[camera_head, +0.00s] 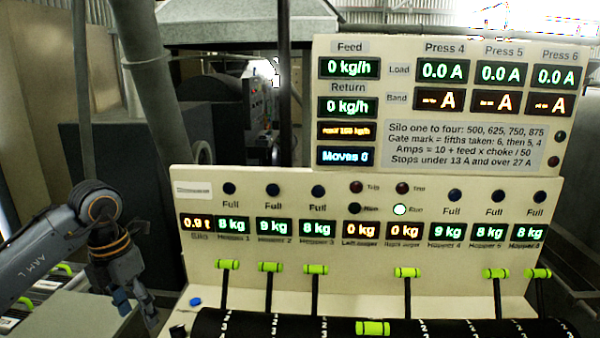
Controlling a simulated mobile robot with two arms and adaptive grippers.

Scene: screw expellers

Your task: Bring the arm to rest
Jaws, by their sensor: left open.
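My left arm comes in from the left edge and bends down at its wrist. My left gripper (136,306) points downward, open, with nothing seen between its fingers. It hangs left of the control console (310,220), apart from the levers as far as I can see. The console has several levers with green handles; the nearest to the gripper is the leftmost lever (228,264). My right gripper is not in view.
A display board (450,157) stands above the console, showing 0 kg/h feed and 0.0 A for the presses. A black drum (250,324) with white marks lies along the console's front. A grey pipe (150,65) rises behind. Green-handled items (58,268) lie at lower left.

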